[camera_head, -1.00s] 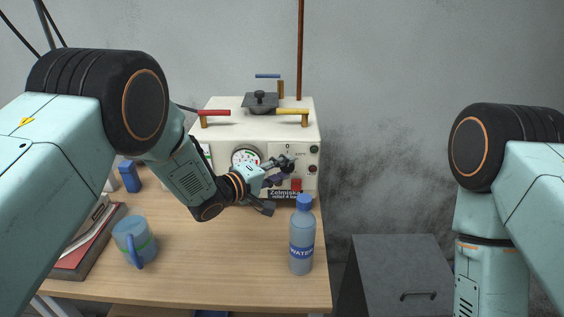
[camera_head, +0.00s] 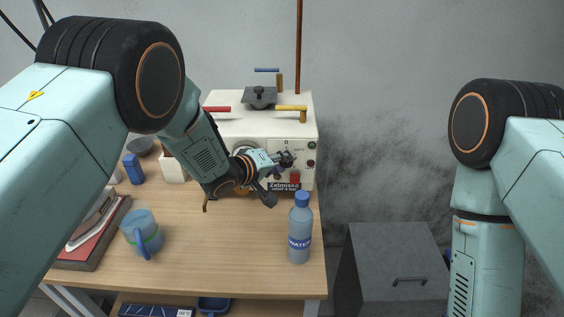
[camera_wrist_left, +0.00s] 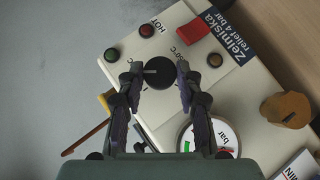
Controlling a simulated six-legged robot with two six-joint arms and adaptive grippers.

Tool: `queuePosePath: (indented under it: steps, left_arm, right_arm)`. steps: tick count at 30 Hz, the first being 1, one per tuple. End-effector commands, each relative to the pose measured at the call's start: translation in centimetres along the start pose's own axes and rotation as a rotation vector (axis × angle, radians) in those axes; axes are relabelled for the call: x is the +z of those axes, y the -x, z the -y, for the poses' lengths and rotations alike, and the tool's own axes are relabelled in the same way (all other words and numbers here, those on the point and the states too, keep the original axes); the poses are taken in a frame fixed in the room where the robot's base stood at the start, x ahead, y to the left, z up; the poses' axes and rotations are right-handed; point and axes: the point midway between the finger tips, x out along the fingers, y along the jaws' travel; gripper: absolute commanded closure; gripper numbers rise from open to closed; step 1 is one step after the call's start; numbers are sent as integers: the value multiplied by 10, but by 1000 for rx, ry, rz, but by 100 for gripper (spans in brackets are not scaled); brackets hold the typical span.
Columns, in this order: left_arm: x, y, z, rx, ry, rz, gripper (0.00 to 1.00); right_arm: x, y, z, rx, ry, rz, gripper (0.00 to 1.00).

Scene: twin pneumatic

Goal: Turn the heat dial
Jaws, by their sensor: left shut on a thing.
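The heat dial (camera_wrist_left: 157,73) is a round black knob with a white mark, on the white front panel of a machine (camera_head: 260,125). A scale in °C is printed around it. My left gripper (camera_head: 286,159) is at the right part of the panel and covers the dial in the head view. In the left wrist view, the fingers of my left gripper (camera_wrist_left: 158,78) stand on both sides of the dial and are shut on it. My right arm is at the right edge; its gripper is out of view.
Beside the dial are a red switch (camera_wrist_left: 192,31), green and red lamps, and a pressure gauge (camera_wrist_left: 214,136). A water bottle (camera_head: 300,228) stands at the table's right front. A blue mug (camera_head: 141,232) is at the left. A grey cabinet (camera_head: 393,270) stands right of the table.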

Motion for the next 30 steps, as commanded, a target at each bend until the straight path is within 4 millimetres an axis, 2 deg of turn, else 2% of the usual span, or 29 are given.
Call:
queuePosePath:
  steps: [5, 6, 12, 23, 30]
  left_arm:
    - [-4, 1, -1, 2, 3, -8, 96]
    - [-4, 1, -1, 2, 3, -8, 62]
    - [-2, 0, -1, 2, 2, -5, 44]
    - [-1, 2, -1, 2, 1, -2, 43]
    - [-2, 29, -1, 1, 2, -3, 43]
  right_arm:
    - [0, 0, 0, 0, 0, 0, 61]
    - [0, 0, 0, 0, 0, 0, 61]
    - [0, 0, 0, 0, 0, 0, 61]
    - [0, 0, 0, 0, 0, 0, 61]
    - [0, 0, 0, 0, 0, 0, 61]
